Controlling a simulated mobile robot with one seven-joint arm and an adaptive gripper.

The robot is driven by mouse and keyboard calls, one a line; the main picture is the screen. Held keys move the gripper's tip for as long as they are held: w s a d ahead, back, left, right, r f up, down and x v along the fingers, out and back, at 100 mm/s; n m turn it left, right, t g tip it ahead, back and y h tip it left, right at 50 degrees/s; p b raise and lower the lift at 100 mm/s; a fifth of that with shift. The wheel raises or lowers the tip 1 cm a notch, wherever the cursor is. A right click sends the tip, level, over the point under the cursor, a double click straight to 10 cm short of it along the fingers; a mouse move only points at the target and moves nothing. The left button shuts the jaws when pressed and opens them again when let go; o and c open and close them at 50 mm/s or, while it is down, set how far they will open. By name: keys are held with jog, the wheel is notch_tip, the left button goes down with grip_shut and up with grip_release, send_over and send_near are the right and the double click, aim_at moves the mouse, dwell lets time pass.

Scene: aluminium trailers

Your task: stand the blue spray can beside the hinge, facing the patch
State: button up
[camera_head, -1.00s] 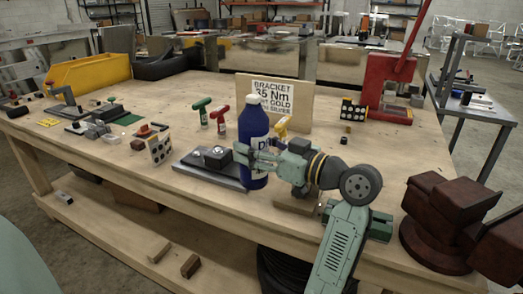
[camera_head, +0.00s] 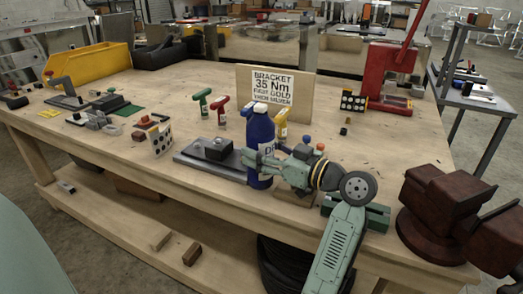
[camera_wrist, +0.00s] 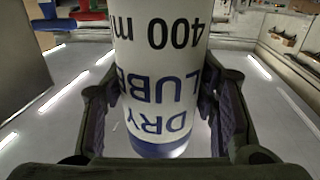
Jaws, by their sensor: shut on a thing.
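The blue spray can (camera_head: 262,135) is upright in my gripper (camera_head: 262,166), which is shut around its lower body. In the wrist view the can's white label (camera_wrist: 160,60) reads "400 ml" and "DRY LUBE", upside down, between the two fingers. The can is at the right end of a dark grey plate (camera_head: 190,158) bearing a black block. I cannot tell whether its base touches the table. A small green patch (camera_head: 128,109) lies at the table's left part. I cannot tell for sure which thing is the hinge.
A yellow spray bottle (camera_head: 281,118) stands close behind the can, before a sign board (camera_head: 300,100). Red (camera_head: 221,108) and green (camera_head: 204,100) spray bottles stand to the left. A dotted white block (camera_head: 160,140) is left of the plate. A red press (camera_head: 390,80) stands at the back right.

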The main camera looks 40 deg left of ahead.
jog(key=shift+f+b, duration=0.35)
jog(key=o, duration=1.5)
jog(key=shift+r, duration=0.15)
jog(key=shift+r+p, duration=0.3)
jog(key=shift+p, duration=0.2)
jog(key=shift+r+p, duration=0.45)
jog(key=shift+p, duration=0.1)
jog(key=d+b, duration=0.1)
jog(key=d, duration=0.3)
jog(key=d+b, duration=0.2)
jog(key=d, duration=0.2)
jog(key=w+d+b, duration=0.1)
jog(key=d+b, duration=0.1)
jog(key=d, duration=0.2)
jog(key=shift+f, duration=0.25)
